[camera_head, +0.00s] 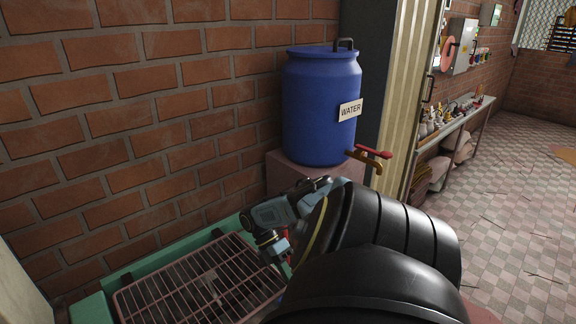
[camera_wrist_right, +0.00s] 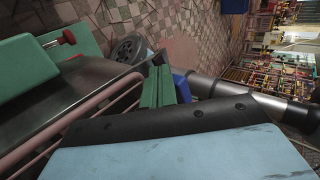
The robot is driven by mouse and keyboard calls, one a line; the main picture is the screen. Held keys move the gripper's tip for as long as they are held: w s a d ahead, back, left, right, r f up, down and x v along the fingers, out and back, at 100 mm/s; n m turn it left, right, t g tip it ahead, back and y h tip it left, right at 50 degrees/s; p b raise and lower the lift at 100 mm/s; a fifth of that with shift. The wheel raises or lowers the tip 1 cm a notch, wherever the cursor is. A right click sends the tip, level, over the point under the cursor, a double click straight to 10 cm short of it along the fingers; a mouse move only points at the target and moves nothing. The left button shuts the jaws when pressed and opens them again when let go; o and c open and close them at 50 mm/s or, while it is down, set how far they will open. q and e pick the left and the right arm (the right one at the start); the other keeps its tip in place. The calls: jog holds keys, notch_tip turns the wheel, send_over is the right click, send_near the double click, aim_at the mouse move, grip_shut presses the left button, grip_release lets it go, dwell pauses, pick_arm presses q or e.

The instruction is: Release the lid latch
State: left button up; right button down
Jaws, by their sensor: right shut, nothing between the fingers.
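No lid latch can be made out with certainty. In the wrist view a green block (camera_wrist_right: 30,65) with a small red knob (camera_wrist_right: 67,37) shows at the upper left, apart from my gripper. A green-framed machine (camera_head: 125,272) with a brownish wire grate (camera_head: 190,285) stands against the wall in the head view. My right gripper (camera_head: 273,246) is shut and empty over the grate's right edge. My right arm hides the machine's right side. Something red shows partly behind the gripper. My left gripper is not in view.
A blue water barrel (camera_head: 318,110) with a red-handled tap (camera_head: 372,152) stands on a pinkish block (camera_head: 285,172) behind my arm. A brick wall (camera_head: 130,110) borders the left. A cluttered shelf (camera_head: 450,125) lines the far wall. The tiled floor (camera_head: 510,190) at right is mostly open.

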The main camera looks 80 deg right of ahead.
jog(key=shift+s+m+y, duration=0.2)
jog(key=shift+m+y, duration=0.1)
jog(key=shift+m, duration=0.1)
dwell(2.4)
dwell(0.5)
jog(key=b+v, duration=0.3)
jog(key=v, duration=1)
jog(key=shift+r+b, duration=0.25)
jog(key=shift+b, duration=0.15)
jog(key=shift+d, duration=0.15)
